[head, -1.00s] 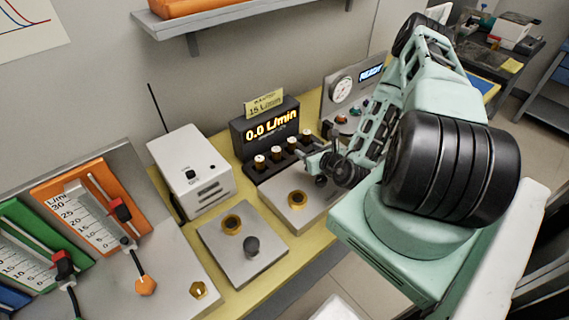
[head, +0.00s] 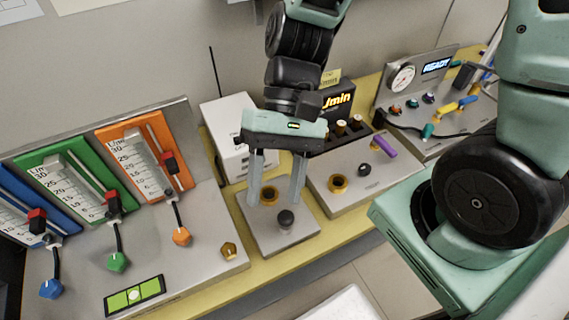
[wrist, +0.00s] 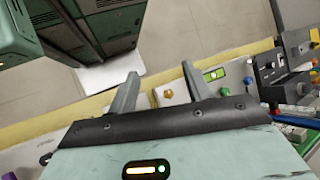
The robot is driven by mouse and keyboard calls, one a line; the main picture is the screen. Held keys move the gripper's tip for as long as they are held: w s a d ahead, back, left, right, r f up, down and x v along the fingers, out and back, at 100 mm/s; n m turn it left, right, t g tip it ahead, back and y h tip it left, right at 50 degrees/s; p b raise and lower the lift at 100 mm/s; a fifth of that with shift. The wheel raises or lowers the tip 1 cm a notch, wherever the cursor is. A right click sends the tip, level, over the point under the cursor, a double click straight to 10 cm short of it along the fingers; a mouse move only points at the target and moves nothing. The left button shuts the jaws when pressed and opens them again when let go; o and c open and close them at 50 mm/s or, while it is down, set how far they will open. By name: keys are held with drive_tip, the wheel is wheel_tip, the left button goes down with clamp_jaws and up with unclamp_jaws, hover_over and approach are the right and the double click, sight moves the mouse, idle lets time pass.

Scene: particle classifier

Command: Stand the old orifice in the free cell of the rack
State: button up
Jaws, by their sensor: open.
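My gripper (head: 275,202) is open, fingers pointing down, over the small grey plate (head: 258,236). It looks empty; its fingers also show in the wrist view (wrist: 160,72). Between or behind the fingers is a brass ring (head: 269,194) on that plate, with a black knob (head: 286,218) beside it. I cannot tell whether the old orifice is in this ring. The dark rack (head: 325,143) stands below the lit display, with several white-topped brass pieces (head: 340,127) upright in it. My arm hides its left part, so I cannot tell which cell is free.
A larger grey plate (head: 335,204) holds another brass ring (head: 338,183). A purple handle (head: 383,145) is near it. A white box (head: 225,112) stands behind my gripper. Flowmeter panels (head: 150,158) fill the left, a gauge console (head: 425,90) the right. The bench's front edge is yellow.

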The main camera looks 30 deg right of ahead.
drive_tip(key=shift+s+d+r+n+t+h, duration=0.15)
drive_tip(key=shift+r+n+t+h, duration=0.75)
drive_tip(key=shift+n, duration=0.55)
drive_tip(key=shift+s+d+r+n+t+h, duration=0.1)
drive_tip(key=shift+d+r+n+t+h, duration=0.2)
drive_tip(key=shift+n+t+h, duration=0.7)
drive_tip(key=shift+s+d+r+n+t+h, duration=0.1)
drive_tip(key=shift+r+n+t+h, duration=0.5)
drive_tip(key=shift+n+t, duration=0.9)
drive_tip(key=shift+r+n+g, duration=0.1)
drive_tip(key=shift+n+g, duration=0.25)
drive_tip(key=shift+g, duration=0.05)
